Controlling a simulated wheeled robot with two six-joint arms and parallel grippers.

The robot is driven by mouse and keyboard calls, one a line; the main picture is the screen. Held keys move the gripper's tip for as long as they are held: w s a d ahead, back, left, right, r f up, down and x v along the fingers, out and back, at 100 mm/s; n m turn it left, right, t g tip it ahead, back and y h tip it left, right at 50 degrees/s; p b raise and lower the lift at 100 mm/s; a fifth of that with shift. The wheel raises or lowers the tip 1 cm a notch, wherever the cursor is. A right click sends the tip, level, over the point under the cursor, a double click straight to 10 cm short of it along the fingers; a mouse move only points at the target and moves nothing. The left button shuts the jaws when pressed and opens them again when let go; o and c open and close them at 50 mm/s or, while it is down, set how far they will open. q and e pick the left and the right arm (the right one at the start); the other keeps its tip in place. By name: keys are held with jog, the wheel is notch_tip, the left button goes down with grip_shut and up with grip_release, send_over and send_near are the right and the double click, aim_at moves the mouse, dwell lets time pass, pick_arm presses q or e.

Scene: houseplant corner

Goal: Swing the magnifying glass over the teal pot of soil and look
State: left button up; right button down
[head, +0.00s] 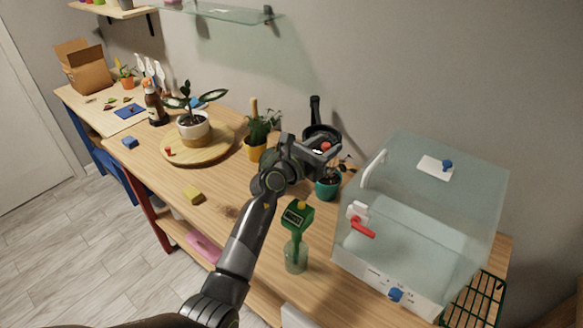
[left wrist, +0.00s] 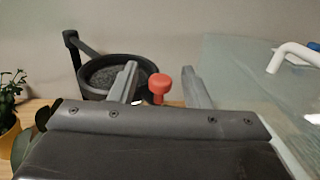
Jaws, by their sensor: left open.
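The magnifying glass (head: 321,131) is a black ring on a black upright arm by the wall, behind my gripper in the head view. In the left wrist view its ring (left wrist: 112,70) has a dark speckled face. A red knob (left wrist: 160,84) shows between my fingers; whether they touch it I cannot tell. My left gripper (head: 324,150) is open around the knob's line of sight, above and behind the teal pot (head: 327,188). The pot stands on the table, its top partly hidden by my gripper. My right gripper is not in view.
A clear box (head: 420,215) with a white handle and red lever stands close on the right. A yellow pot (head: 256,150) is left of my gripper. A yellow block (head: 194,195) lies near the front edge.

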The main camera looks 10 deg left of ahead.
pick_arm(q)
jog(key=b+v, duration=0.2)
jog(key=v, duration=1.3)
jog(key=shift+c, duration=0.2)
jog(key=shift+f, duration=0.1)
jog(key=shift+c, duration=1.2)
jog(key=m+g+b, duration=0.1)
jog(key=b, duration=0.1)
jog(key=w+a+h+b, duration=0.1)
jog(key=b, duration=0.2)
jog(key=shift+w+a+f+m+g+h+b, duration=0.15)
jog(key=shift+w+a+m+g+h+b, duration=0.15)
jog(key=shift+a+m+g, duration=0.1)
grip_shut()
notch_tip(320, 180, up, 3)
jog(key=a+m+g+h+b, duration=0.1)
jog(key=a+m+g+b, duration=0.15)
jog(key=b, duration=0.25)
jog(key=shift+n+g, duration=0.35)
jog(key=p+x, duration=0.2)
jog(key=x, duration=0.4)
jog(key=p+x, duration=0.2)
jog(key=x, duration=0.4)
jog(key=shift+w+a, duration=0.15)
jog(key=shift+w, duration=0.2)
jog(key=shift+w+d+f, duration=0.1)
jog(key=shift+w+d, duration=0.25)
jog(key=shift+d, duration=0.05)
